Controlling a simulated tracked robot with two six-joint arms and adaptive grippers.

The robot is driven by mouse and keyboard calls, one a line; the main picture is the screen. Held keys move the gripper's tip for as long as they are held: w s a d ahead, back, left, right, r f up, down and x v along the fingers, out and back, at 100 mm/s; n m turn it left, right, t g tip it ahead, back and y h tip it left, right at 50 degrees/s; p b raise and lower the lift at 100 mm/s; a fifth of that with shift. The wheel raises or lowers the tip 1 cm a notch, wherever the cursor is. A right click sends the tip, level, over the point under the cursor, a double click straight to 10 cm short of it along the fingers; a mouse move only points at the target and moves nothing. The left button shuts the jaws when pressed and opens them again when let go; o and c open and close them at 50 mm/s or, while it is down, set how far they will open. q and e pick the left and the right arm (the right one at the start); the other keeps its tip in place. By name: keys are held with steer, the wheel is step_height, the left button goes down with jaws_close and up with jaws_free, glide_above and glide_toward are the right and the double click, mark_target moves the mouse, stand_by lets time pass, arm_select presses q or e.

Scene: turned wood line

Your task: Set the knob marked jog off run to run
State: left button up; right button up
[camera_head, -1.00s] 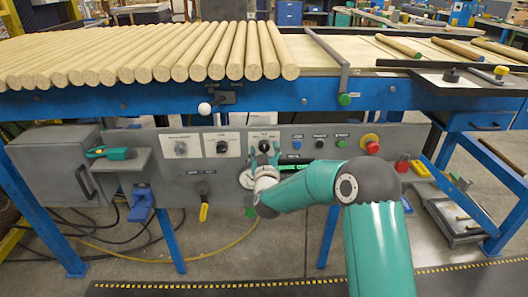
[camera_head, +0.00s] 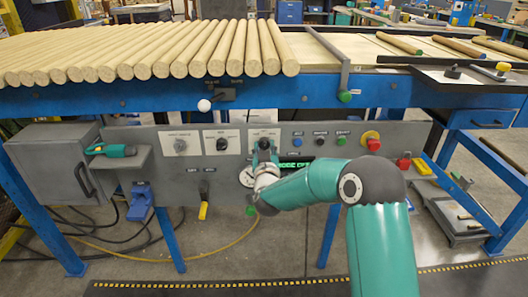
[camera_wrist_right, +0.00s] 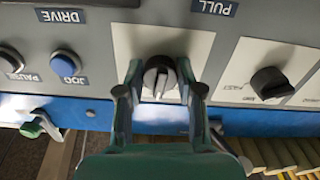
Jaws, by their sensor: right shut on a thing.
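The dark knob (camera_wrist_right: 160,76) sits on a white plate on the grey panel, between my right gripper's fingers in the right wrist view. In the head view it is the rightmost of three knobs on white plates (camera_head: 264,135), largely hidden by the fingers. Its markings are too small to read and its pointer setting cannot be told. My right gripper (camera_head: 264,150) is shut on this knob, with a finger on each side; it also shows in the right wrist view (camera_wrist_right: 159,90). My left gripper is not in view.
Two other knobs (camera_head: 180,146) (camera_head: 222,144) are to the left. Several push buttons (camera_head: 320,141) and a red mushroom button (camera_head: 370,140) are to the right. A round gauge (camera_head: 246,177) and a display with green text (camera_head: 292,166) are close to the gripper. Wooden rods lie above.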

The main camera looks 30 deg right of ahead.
steer(key=m+b, duration=0.4)
steer(key=b, duration=0.1)
steer(key=shift+w+a+f+m, duration=0.1)
steer(key=shift+a+f+m, duration=0.1)
steer(key=shift+f+m, duration=0.1)
steer(key=shift+r+m+b, duration=0.2)
steer(key=shift+m+b, duration=1.4)
steer(key=shift+m, duration=0.1)
steer(key=o, duration=1.1)
steer(key=shift+o, duration=0.2)
steer(key=shift+r, duration=0.1)
steer(key=v, duration=1.2)
steer(key=shift+d, duration=0.1)
